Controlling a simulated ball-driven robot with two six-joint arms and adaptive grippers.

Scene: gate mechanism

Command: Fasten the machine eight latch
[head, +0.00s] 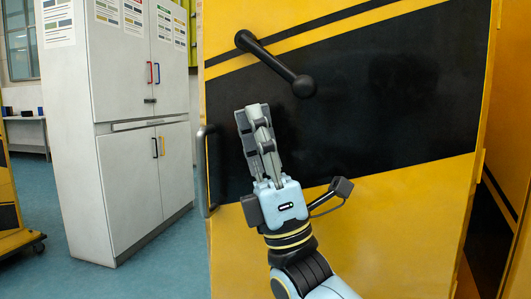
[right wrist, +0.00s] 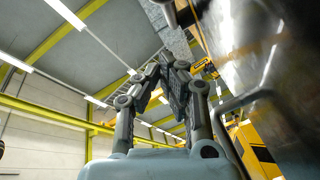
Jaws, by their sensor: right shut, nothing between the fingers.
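The machine latch is a black lever (head: 275,65) with a round knob at its lower right end. It slants down to the right across the upper part of a yellow and black machine panel (head: 400,200). My right gripper (head: 256,108) is in front of the panel, fingers pointing up, below the lever and left of its knob. A gap shows between the fingertips and the lever in the picture; the depth between them is hard to tell. In the right wrist view the fingers (right wrist: 167,72) come together with nothing held. My left gripper is out of view.
A grey vertical handle (head: 207,170) stands on the panel's left edge, left of my right gripper. A white cabinet (head: 125,120) is at the back left. Blue floor (head: 140,268) is open between them. A yellow frame (head: 510,150) borders the panel's right side.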

